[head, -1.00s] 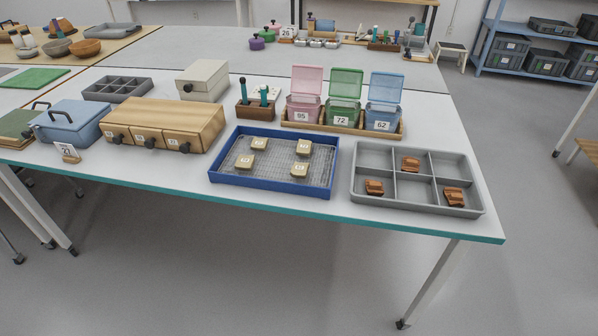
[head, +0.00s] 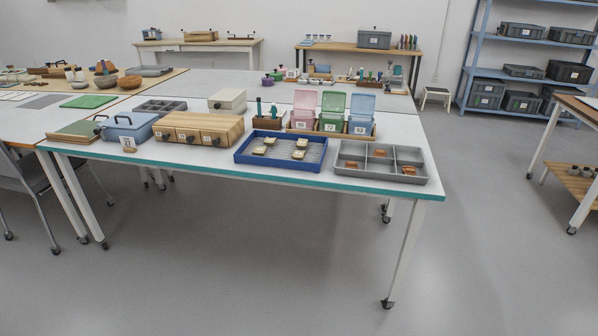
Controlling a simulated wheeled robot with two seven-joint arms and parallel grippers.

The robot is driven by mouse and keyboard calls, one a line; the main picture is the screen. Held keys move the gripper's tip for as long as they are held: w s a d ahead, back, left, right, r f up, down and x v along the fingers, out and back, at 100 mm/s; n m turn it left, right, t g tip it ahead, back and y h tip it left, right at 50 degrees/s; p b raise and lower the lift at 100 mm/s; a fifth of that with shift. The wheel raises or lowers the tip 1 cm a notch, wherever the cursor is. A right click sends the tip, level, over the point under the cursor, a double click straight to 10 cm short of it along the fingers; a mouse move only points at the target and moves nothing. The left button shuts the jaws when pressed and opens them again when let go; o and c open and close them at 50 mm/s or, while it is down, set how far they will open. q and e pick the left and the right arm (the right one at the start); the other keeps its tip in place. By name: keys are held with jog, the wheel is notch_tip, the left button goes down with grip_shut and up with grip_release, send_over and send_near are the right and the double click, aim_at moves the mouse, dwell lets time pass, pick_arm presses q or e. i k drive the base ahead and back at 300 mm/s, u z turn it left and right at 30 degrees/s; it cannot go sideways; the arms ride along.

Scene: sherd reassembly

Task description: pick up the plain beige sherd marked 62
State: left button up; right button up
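Several plain beige sherds lie in the blue tray (head: 238,159) with a mesh bottom on the near table. They are a back left sherd (head: 270,141), a front left sherd (head: 259,150), a back right sherd (head: 302,143) and a front right sherd (head: 298,154). Their marks are too small to read now, so I cannot tell which is 62. Neither of my grippers is in view.
A grey compartment tray (head: 427,180) with several orange-brown sherds stands right of the blue tray. Open pink (head: 304,112), green (head: 331,113) and blue (head: 361,115) bins stand behind. A wooden drawer box (head: 199,129) is left. Floor in front is clear.

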aim_at(297, 155)
jog(key=u, duration=0.7)
jog(key=i, duration=0.6)
jog(key=u, duration=0.7)
jog(key=i, duration=0.9)
jog(key=z, duration=0.7)
jog(key=i, duration=0.7)
jog(key=z, duration=0.75)
